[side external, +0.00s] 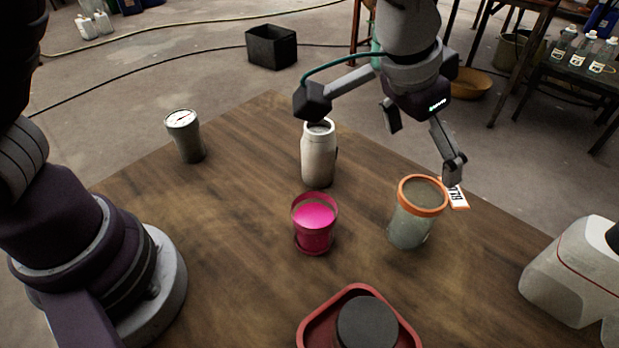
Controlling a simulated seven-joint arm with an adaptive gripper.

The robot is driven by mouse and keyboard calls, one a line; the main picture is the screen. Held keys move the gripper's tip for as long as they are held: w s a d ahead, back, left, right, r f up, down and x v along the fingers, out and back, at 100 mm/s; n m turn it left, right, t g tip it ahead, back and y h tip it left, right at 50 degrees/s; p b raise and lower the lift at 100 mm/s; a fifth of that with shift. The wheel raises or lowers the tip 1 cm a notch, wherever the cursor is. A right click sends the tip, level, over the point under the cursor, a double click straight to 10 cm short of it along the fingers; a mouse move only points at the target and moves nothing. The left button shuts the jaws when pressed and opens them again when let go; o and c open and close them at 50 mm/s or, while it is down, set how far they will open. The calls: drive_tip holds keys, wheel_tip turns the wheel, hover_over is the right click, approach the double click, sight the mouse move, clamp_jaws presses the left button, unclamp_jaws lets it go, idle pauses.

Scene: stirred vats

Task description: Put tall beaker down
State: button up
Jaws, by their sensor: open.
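A tall translucent green-grey beaker (410,231) with a thick orange rim stands upright on the wooden table (245,235), right of centre; it looks like the tall beaker. My gripper (423,151) is open and empty, with its fingers spread. It hangs above and behind the orange rim in this view. One finger shows close to the rim, but I cannot tell whether they touch. A pale grey canister (318,160) stands upright behind and to the left. A pot with bright pink contents (314,222) stands left of the beaker.
A red tray (312,328) holding a dark round object (367,325) is at the front. A label card (458,196) lies behind the beaker. A white device (575,272) stands at right. The left-middle tabletop is clear.

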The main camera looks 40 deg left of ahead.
drive_tip(key=s+a+r+n, duration=0.1)
drive_tip(key=s+a+r, duration=0.15)
drive_tip(key=a, duration=0.35)
drive_tip(key=s+a+r+n, duration=0.1)
drive_tip(key=a+r, duration=0.3)
drive_tip(key=a, duration=0.2)
drive_tip(key=s+a+f+n+t+y, duration=0.1)
drive_tip(key=s+a+f+n, duration=0.1)
drive_tip(key=s+a, duration=0.7)
drive_tip(key=shift+s+a+n+y, duration=0.3)
drive_tip(key=shift+s+a+y, duration=0.1)
drive_tip(key=shift+s, duration=0.5)
